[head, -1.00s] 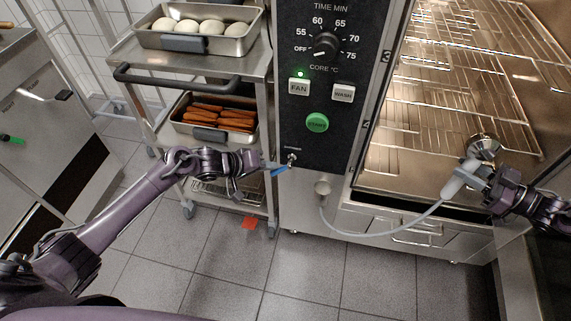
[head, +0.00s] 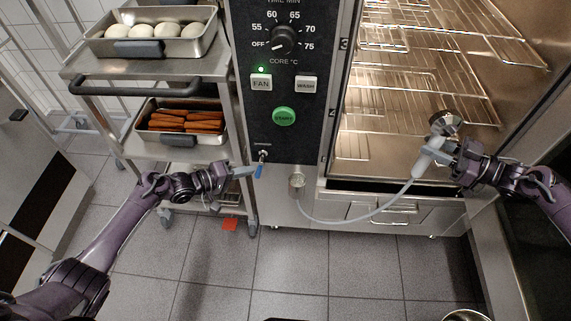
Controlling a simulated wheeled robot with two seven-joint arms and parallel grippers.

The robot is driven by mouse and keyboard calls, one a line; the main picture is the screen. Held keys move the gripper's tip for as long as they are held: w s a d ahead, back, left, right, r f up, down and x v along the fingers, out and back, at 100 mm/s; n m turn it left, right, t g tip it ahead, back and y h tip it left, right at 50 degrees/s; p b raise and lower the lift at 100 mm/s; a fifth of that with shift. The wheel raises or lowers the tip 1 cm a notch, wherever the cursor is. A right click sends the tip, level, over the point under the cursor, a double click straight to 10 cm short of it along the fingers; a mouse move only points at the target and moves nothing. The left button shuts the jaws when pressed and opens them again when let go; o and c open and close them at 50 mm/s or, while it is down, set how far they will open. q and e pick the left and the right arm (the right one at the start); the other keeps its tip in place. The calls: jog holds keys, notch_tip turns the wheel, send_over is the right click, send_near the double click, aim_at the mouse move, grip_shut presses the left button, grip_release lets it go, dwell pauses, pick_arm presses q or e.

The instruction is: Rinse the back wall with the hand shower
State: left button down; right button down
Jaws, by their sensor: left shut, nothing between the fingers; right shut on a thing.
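The hand shower has a round metal head (head: 445,123) and a pale handle (head: 427,157). My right gripper (head: 446,157) is shut on this handle and holds it in front of the open oven chamber, head upward. No water is visible. The chamber's back wall (head: 385,95) shows partly behind wire racks. A grey hose (head: 372,217) runs from the handle to a round fitting (head: 297,184) below the control panel.
The control panel (head: 275,140) has a dial, FAN and WASH buttons and a green button. A steel trolley (head: 95,67) at left carries a tray of white rolls (head: 158,30) and a tray of sausages (head: 187,120). A red piece (head: 229,224) lies on the floor. The front floor is mostly clear.

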pick_arm(q)
jog(key=shift+d+f, duration=0.5)
dwell(0.4)
jog(key=s+a, duration=0.4)
jog(key=a, duration=0.8)
jog(key=shift+s, duration=0.4)
jog(key=shift+a, duration=0.1)
